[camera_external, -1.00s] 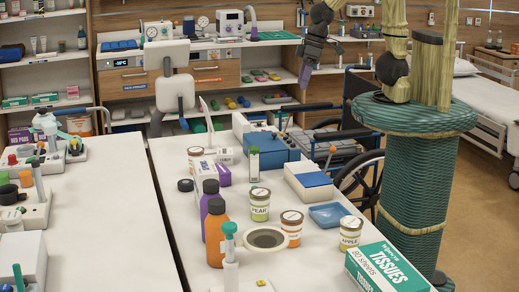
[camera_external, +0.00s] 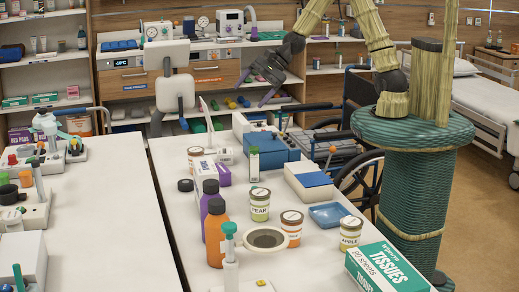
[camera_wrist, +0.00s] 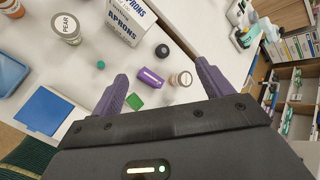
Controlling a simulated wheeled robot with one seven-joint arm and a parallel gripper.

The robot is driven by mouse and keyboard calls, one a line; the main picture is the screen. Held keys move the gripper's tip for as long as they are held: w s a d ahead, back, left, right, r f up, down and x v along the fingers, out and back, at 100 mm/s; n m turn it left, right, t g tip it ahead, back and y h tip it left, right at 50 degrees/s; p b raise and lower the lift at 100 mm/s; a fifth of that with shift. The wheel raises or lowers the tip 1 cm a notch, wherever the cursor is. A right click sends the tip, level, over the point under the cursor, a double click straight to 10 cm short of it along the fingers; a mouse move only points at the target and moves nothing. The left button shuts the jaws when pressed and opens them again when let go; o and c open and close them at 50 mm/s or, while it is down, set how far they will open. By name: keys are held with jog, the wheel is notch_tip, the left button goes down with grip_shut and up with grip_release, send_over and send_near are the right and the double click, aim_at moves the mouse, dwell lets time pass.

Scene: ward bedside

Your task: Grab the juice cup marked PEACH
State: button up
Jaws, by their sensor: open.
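No PEACH label is readable. The far one seems to be the cup (camera_wrist: 180,79) between my fingers' directions in the wrist view. The cup marked PEAR (camera_external: 260,204) also shows in the wrist view (camera_wrist: 66,27). The cup marked APPLE (camera_external: 350,233) stands at the front right. My gripper (camera_external: 257,90) is open and empty, in the air beyond the table's far end; its purple fingers (camera_wrist: 162,72) frame the wrist view.
An aprons box (camera_wrist: 128,18), a dark round lid (camera_wrist: 162,50) and a purple item (camera_wrist: 150,77) lie near the far cup.

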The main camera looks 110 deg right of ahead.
jog(key=d+r+m+t+h+b, duration=0.1)
jog(key=d+r+m+t+h, duration=0.1)
jog(key=d+r+m, duration=0.35)
jog(key=d+r+m+t+h+b, duration=0.1)
jog(key=d+r+m+t+h, duration=0.1)
jog(key=d+m, duration=0.65)
notch_tip(320, 180, down, 28)
jog(key=shift+w+a+r, duration=0.25)
jog(key=shift+w, duration=0.05)
jog(key=p, duration=0.3)
send_near(196, 156)
jog(key=w+d, duration=0.1)
jog(key=d+f, duration=0.1)
jog(key=w+d+f, duration=0.1)
jog(key=d, duration=0.1)
jog(key=shift+w+f, duration=0.1)
jog(key=shift+w, duration=0.25)
jog(key=shift+w+f, duration=0.35)
jog(key=shift+w, duration=0.2)
jog(key=shift+p+x, duration=1)
jog(key=shift+x, duration=1.65)
